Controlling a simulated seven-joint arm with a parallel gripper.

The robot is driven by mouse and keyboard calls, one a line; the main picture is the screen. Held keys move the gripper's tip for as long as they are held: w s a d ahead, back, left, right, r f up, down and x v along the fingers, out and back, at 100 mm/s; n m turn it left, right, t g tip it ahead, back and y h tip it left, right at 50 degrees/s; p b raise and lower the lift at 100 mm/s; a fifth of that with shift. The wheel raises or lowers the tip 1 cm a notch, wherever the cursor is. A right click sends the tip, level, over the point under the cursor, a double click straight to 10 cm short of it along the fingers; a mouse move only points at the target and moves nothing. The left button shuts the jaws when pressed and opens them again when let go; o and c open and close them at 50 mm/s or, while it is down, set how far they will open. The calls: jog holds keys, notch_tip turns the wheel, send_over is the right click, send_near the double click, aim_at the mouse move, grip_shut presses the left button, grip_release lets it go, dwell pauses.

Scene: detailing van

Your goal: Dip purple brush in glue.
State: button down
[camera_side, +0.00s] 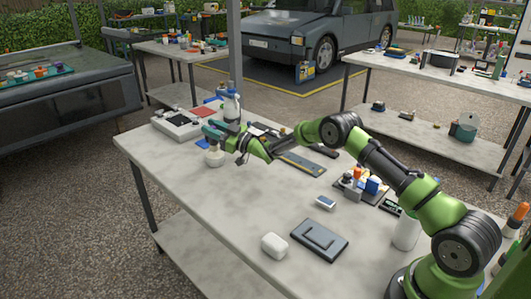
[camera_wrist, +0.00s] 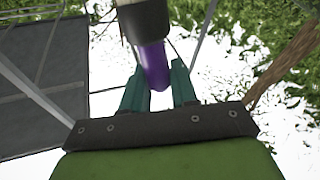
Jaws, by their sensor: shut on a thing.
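My gripper (camera_side: 212,131) is over the far left part of the pale table, with its teal fingers pointing left. In the wrist view, my gripper (camera_wrist: 159,72) is shut on the purple brush (camera_wrist: 153,66), whose purple part shows between the fingers below a wide dark part. I cannot make out the brush in the side view. A small rounded white pot (camera_side: 214,158) stands just below the fingers and may be the glue. Whether the brush touches it or is inside it, I cannot tell.
A white spray bottle (camera_side: 231,106) with a blue top stands close behind my gripper. A grey-white device (camera_side: 176,124) lies to the left. A grey case (camera_side: 319,240) and a white rounded box (camera_side: 274,245) lie in front. The table's middle left is clear.

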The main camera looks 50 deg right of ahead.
jog(key=shift+f, duration=0.7)
dwell(0.9)
jog(key=shift+r, duration=3.6)
